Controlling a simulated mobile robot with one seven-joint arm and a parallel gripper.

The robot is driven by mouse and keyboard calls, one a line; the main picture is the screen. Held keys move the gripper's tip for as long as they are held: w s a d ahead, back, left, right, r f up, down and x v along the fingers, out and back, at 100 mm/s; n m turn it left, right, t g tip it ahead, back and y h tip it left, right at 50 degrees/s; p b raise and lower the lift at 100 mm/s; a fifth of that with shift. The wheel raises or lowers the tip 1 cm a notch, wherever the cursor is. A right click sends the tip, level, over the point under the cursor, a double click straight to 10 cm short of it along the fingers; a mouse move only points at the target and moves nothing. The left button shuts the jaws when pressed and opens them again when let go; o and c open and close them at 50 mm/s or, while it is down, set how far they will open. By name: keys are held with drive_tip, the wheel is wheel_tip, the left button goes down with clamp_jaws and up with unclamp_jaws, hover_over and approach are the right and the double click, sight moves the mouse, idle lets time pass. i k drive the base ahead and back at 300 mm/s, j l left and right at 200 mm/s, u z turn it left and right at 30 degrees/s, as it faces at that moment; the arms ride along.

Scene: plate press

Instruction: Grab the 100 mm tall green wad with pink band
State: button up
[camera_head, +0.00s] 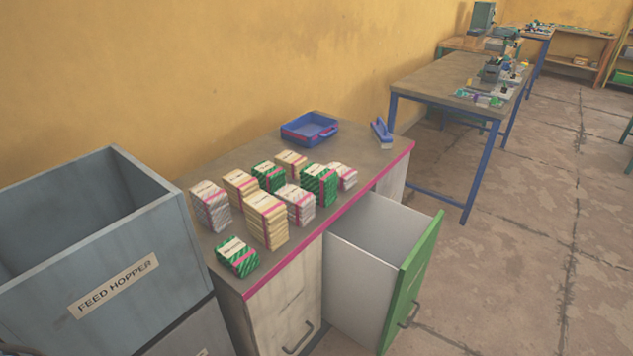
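Three green wads with pink bands stand among other wads on the grey counter (345,160). One green wad (318,187) at the right of the group looks the tallest of the three. A second green wad (268,177) stands at the back middle, partly hidden by wads in front. A third, low green wad (238,258) sits alone near the front edge, beside the hopper. Printed labels on the wads are too small to read, so I cannot confirm which is 100 mm tall. My gripper is not in view.
Cream wads (266,222) and whitish wads (210,207) crowd close around the green ones. A grey feed hopper (100,255) rises at the left. A blue tray (310,130) and a blue tool (381,132) lie behind. A green-fronted drawer (412,280) stands open at the right.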

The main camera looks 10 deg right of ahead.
sight(315, 178)
drive_tip(key=i+l+u, duration=0.1)
drive_tip(key=l, duration=0.2)
drive_tip(key=i+l+u, duration=0.15)
drive_tip(key=l, duration=0.15)
drive_tip(key=i+l+u, duration=0.1)
drive_tip(key=l, duration=0.25)
drive_tip(key=i+l+u, duration=0.3)
drive_tip(key=i+l, duration=0.15)
drive_tip(key=l, duration=0.3)
drive_tip(key=i, duration=0.3)
drive_tip(key=j+u, duration=0.05)
drive_tip(key=j, duration=0.05)
